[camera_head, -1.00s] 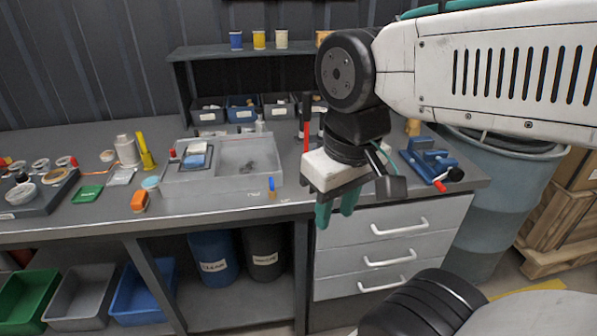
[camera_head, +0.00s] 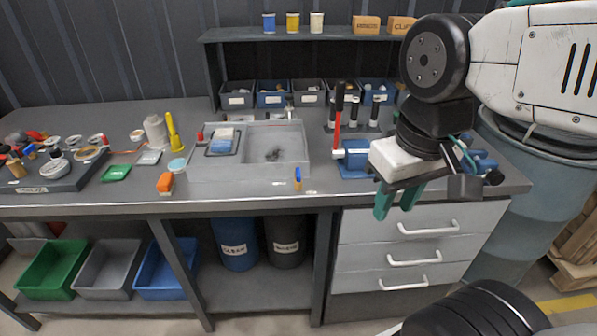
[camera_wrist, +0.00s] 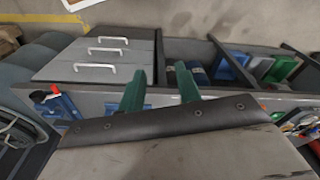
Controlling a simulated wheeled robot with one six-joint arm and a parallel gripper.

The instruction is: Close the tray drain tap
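The grey wash tray (camera_head: 228,185) sits on the bench in the head view, left of my gripper. At its front right is the drain tap (camera_head: 298,178), a small piece with a blue upright handle and orange below. Its exact handle setting is too small to tell. My gripper (camera_head: 396,203) hangs in front of the bench edge, to the right of the tray and apart from the tap. Its green fingers stand apart with nothing between them. The fingers also show in the wrist view (camera_wrist: 160,88), spread and empty; I cannot make out the tap there.
A blue vise (camera_head: 355,165) stands behind my gripper. A red-handled tool (camera_head: 338,125) stands upright near it. Drawers (camera_head: 405,245) are below my gripper. The bench front by the tap looks clear.

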